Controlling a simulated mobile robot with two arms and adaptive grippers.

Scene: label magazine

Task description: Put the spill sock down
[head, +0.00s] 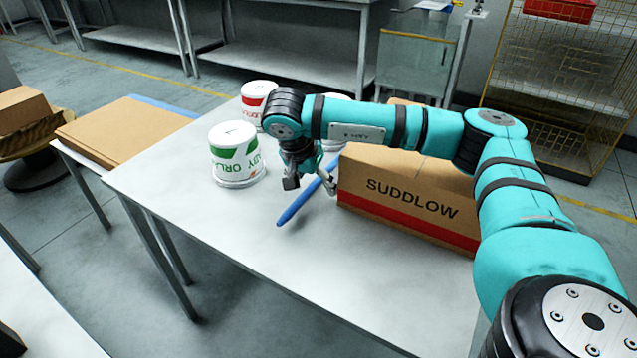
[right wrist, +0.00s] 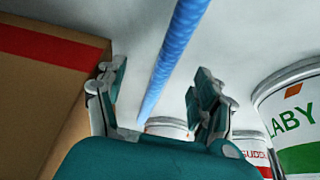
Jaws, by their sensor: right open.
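The spill sock, a long blue ribbed roll (head: 297,208), lies on the white table (head: 260,240) beside the cardboard box, running obliquely under my right gripper. My right gripper (head: 312,187) is open just above the sock, one finger to either side of it. In the right wrist view the sock (right wrist: 178,60) passes between the spread fingers (right wrist: 155,92) with gaps on both sides. Part of the sock is hidden behind the gripper. My left gripper is not in view.
The SUDDLOW box (head: 410,200) stands close to the right of the gripper. A green-labelled tub (head: 236,155) and a red-labelled tub (head: 258,98) stand to the left; another is partly hidden behind my arm. The table's near part is clear.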

